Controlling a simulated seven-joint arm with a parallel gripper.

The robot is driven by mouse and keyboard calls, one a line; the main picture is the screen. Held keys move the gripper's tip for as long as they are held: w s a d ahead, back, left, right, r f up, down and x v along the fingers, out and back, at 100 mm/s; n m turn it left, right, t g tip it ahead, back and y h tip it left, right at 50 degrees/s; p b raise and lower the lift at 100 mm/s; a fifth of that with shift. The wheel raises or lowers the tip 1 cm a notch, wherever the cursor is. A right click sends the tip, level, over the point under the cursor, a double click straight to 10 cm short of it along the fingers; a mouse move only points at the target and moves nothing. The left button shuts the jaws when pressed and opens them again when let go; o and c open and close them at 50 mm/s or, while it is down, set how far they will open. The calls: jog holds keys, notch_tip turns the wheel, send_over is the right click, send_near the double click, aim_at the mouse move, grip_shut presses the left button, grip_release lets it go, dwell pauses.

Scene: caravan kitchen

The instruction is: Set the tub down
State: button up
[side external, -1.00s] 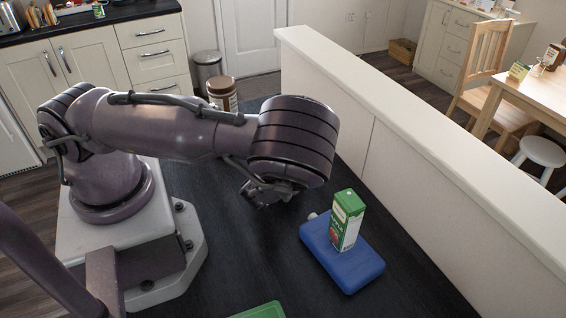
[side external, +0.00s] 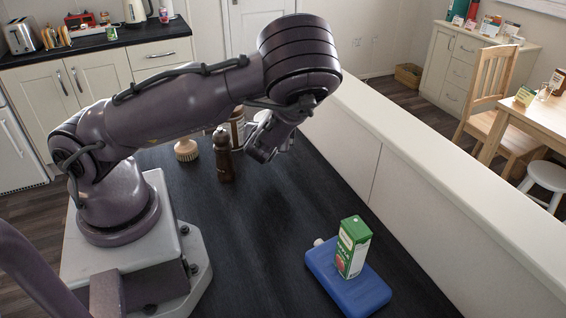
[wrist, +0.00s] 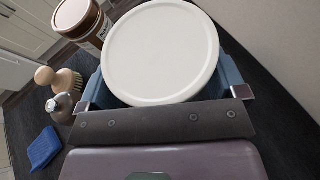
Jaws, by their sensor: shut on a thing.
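The tub is topped by a round white lid (wrist: 160,50), which fills the upper middle of the wrist view. My gripper (wrist: 163,88) is shut on it, with a blue-grey finger on each side. In the side view my gripper (side external: 264,150) is over the far part of the dark counter (side external: 250,235), pointing down. Only a little white of the tub (side external: 262,117) shows there behind my wrist; the rest is hidden. Whether its base touches the counter cannot be told.
A brown jar with a white lid (wrist: 82,20) stands close left of the tub. A wooden-handled brush (side external: 186,150) and a dark mill (side external: 223,155) are nearby. A green carton (side external: 352,247) stands on a blue block (side external: 345,287). A raised ledge (side external: 430,170) runs along the right.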

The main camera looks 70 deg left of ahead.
jog(key=shift+m+t, duration=0.3)
jog(key=shift+t, duration=0.1)
jog(key=x, duration=0.3)
jog(key=r+x, duration=0.1)
jog(key=x, duration=0.1)
jog(key=shift+w, duration=0.3)
jog(key=f, duration=0.2)
jog(key=w+f, duration=0.1)
jog(key=shift+d+f, duration=0.1)
jog(key=shift+d, duration=0.15)
jog(key=shift+f, duration=2.35)
jog(key=shift+f, duration=0.1)
jog(key=o, duration=0.6)
